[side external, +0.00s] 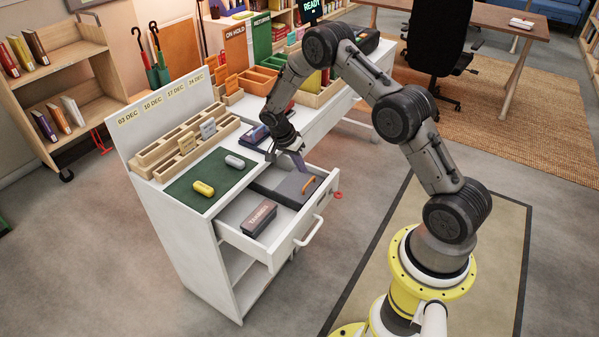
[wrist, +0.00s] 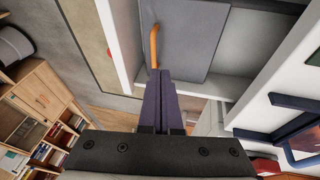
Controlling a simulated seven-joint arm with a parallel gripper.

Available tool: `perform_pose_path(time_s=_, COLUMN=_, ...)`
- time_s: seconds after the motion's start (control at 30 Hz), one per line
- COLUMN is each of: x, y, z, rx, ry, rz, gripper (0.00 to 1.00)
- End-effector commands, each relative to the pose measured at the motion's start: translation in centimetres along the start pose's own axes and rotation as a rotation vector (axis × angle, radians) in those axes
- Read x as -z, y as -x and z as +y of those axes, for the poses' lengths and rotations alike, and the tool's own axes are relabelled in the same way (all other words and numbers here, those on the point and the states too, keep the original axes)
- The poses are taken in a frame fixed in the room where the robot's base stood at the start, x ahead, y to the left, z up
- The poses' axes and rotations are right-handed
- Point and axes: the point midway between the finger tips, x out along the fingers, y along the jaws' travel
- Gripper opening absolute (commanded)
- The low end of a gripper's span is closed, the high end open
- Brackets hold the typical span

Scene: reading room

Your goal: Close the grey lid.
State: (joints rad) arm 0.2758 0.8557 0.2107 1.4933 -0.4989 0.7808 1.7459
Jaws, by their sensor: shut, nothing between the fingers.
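The grey lid (side external: 282,186) lies in the open white drawer (side external: 283,245), over the part of it toward the far end. It looks about flat, but I cannot tell whether it sits fully down. An orange handle (side external: 309,184) stands on it near the drawer front. The lid also shows in the wrist view (wrist: 192,45), with its handle (wrist: 154,46) close to my fingertips. My gripper (side external: 303,169) is shut and empty, with purple fingers just over the lid. In the wrist view its tips (wrist: 161,73) appear beside the handle's end; contact is unclear.
A dark labelled case (side external: 259,217) lies in the near part of the drawer. A green mat (side external: 211,178) on the cabinet top holds a yellow item (side external: 203,188) and a grey item (side external: 235,161). Wooden card trays (side external: 185,147) stand behind it.

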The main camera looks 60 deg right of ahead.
Motion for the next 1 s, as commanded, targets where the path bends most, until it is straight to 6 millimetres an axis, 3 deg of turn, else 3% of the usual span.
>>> perform_pose_path(time_s=0.3, x=0.1, y=7.0, z=-0.1, rx=0.004, ry=0.000, rz=0.001, gripper=0.00)
perform_pose_path(time_s=0.67, x=0.0, y=11.3, z=-0.3, rx=0.023, ry=0.000, rz=0.004, gripper=0.00)
perform_pose_path(time_s=0.83, x=0.9, y=18.1, z=0.0, rx=0.145, ry=-0.016, rz=0.019, gripper=0.00)
perform_pose_path(time_s=1.0, x=1.0, y=25.8, z=3.7, rx=0.277, ry=-0.013, rz=0.010, gripper=0.00)
